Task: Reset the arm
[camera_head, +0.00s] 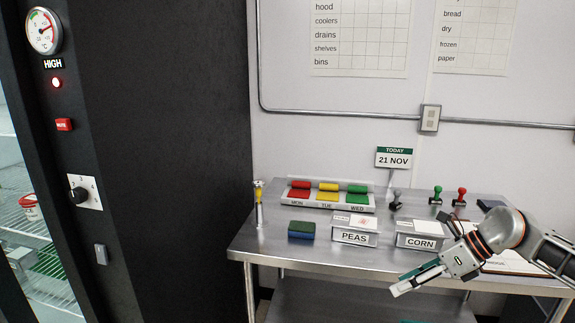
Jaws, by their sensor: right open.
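My right arm comes in from the right edge, and its gripper (408,279) hangs over the front edge of the steel table, in front of the CORN box. The gripper points to the left and down. Its fingers are open, and nothing shows held between them. My left gripper is not in view.
A dark cabinet (165,160) with a gauge (43,31) stands left. Free room lies left of the gripper.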

